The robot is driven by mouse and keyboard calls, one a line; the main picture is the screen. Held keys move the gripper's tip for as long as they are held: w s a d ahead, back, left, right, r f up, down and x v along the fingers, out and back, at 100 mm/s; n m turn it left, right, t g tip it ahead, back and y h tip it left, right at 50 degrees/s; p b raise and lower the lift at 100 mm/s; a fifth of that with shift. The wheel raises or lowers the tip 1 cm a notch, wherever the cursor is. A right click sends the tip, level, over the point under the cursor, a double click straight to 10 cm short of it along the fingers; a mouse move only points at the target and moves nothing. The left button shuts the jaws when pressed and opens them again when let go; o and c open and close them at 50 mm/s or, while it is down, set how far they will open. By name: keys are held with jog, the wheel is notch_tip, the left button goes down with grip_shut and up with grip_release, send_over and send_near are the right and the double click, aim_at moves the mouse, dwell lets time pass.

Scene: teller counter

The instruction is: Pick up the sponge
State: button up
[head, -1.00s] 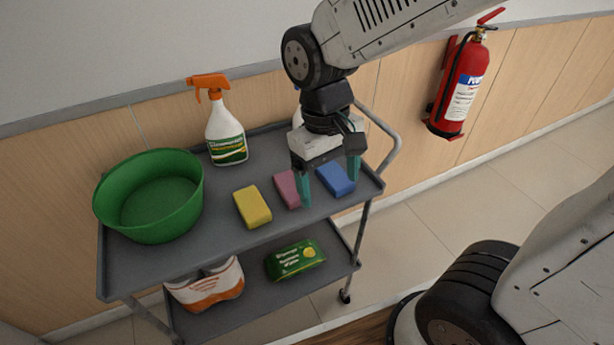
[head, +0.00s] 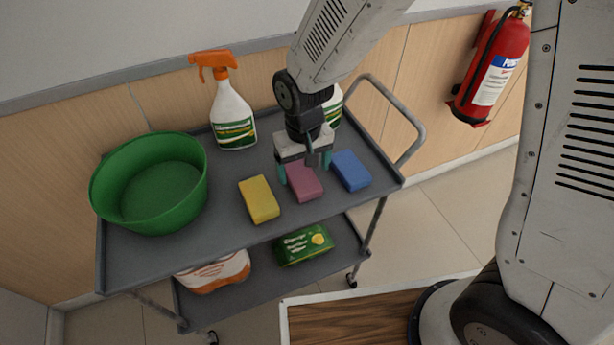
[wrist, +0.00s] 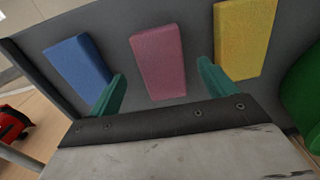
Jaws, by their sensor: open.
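Three sponges lie in a row on the cart's grey top shelf: a yellow sponge (head: 259,199), a pink sponge (head: 305,183) and a blue sponge (head: 351,170). My gripper (head: 304,177) is open above the pink sponge, its teal fingers on either side of it in the head view. In the wrist view the pink sponge (wrist: 158,62) lies ahead, between the lines of the two fingers (wrist: 160,85). The blue sponge (wrist: 78,66) is left of it and the yellow sponge (wrist: 243,38) right. I cannot tell how high the fingertips are. Nothing is held.
A green basin (head: 150,182) stands at the shelf's left, with a spray bottle (head: 233,115) at the back. Another bottle (head: 333,107) is partly hidden behind my gripper. The cart's handle (head: 412,130) rises at the right. A green pack (head: 304,244) lies on the lower shelf.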

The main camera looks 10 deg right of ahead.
aim_at(304, 179)
jog(key=shift+f, duration=1.55)
jog(key=c, duration=1.1)
jog(key=shift+r, duration=0.2)
jog(key=shift+c, duration=0.2)
